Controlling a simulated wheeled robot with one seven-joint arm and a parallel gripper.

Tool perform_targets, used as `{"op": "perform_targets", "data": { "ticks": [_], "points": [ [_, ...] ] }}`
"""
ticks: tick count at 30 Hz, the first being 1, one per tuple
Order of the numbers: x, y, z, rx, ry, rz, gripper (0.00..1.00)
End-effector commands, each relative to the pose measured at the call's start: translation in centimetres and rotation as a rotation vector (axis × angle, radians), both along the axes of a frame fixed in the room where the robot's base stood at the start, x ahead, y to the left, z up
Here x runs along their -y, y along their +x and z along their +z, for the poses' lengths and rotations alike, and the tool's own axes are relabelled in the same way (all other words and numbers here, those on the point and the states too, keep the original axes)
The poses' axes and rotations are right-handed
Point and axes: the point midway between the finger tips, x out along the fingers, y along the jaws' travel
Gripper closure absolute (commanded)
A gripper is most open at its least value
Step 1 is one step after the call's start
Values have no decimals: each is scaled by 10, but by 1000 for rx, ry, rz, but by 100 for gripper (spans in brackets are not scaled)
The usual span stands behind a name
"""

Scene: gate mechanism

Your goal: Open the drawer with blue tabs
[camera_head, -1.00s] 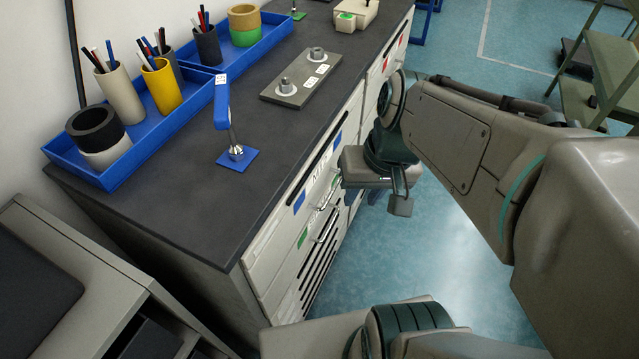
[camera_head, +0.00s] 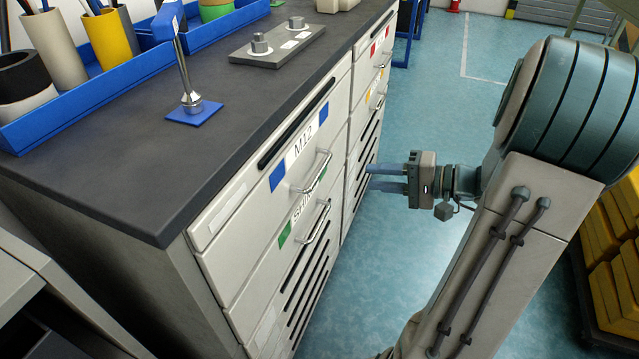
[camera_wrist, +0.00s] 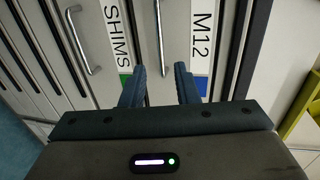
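The drawer with blue tabs (camera_head: 250,225) is the top one of the near cabinet, labelled M12, and its front looks shut. Its blue tabs (camera_head: 278,176) flank the label, and its bar handle (camera_head: 314,174) sits below. In the wrist view the M12 handle (camera_wrist: 160,38) runs upright above the gap between my fingers. My gripper (camera_head: 369,178) is open and empty, its two fingers apart. It is in front of the cabinet, to the right of the handle in the head view, and does not visibly touch it. In the wrist view my gripper (camera_wrist: 160,75) faces the drawer fronts.
Below is the SHIMS drawer with a green tab (camera_head: 285,235) and its own handle (camera_head: 317,222). The dark worktop (camera_head: 200,150) overhangs the drawers and carries a blue stand (camera_head: 193,110) and blue trays. Blue floor (camera_head: 400,270) lies free in front. Yellow bins stand far right.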

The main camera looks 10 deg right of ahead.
Motion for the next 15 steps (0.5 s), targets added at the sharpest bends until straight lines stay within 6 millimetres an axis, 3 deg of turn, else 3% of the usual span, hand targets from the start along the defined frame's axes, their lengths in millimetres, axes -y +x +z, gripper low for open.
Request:
{"op": "perform_targets", "data": {
  "ticks": [5,15],
  "points": [
    [-2,8,-5,19,14,-17,72],
    [-56,45,-18,15,14,-11,72]
  ]
}}
